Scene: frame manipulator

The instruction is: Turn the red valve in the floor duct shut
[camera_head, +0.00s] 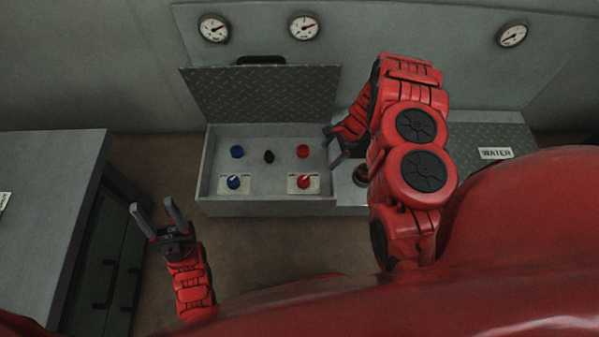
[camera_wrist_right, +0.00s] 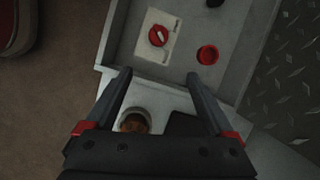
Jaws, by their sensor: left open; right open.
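The floor duct (camera_head: 210,170) is an open grey box with its lid raised. Inside are a plain red knob (camera_head: 303,151) and, nearer, a red dial with a white pointer (camera_head: 304,181) on a pale plate; I cannot tell which is the valve. Both show in the right wrist view, the knob (camera_wrist_right: 207,55) right of the dial (camera_wrist_right: 158,36). My right gripper (camera_head: 332,148) is open and empty at the duct's right wall; in its wrist view the fingertips (camera_wrist_right: 158,75) stand below the dial and knob. My left gripper (camera_head: 151,204) is open and empty, left of the duct.
A blue knob (camera_head: 237,152), a blue dial (camera_head: 233,182) and a black knob (camera_head: 269,157) share the duct. The raised tread-plate lid (camera_head: 262,95) stands behind. A round opening with brown inside (camera_head: 361,175) lies right of the duct. A grey cabinet (camera_head: 45,200) stands left.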

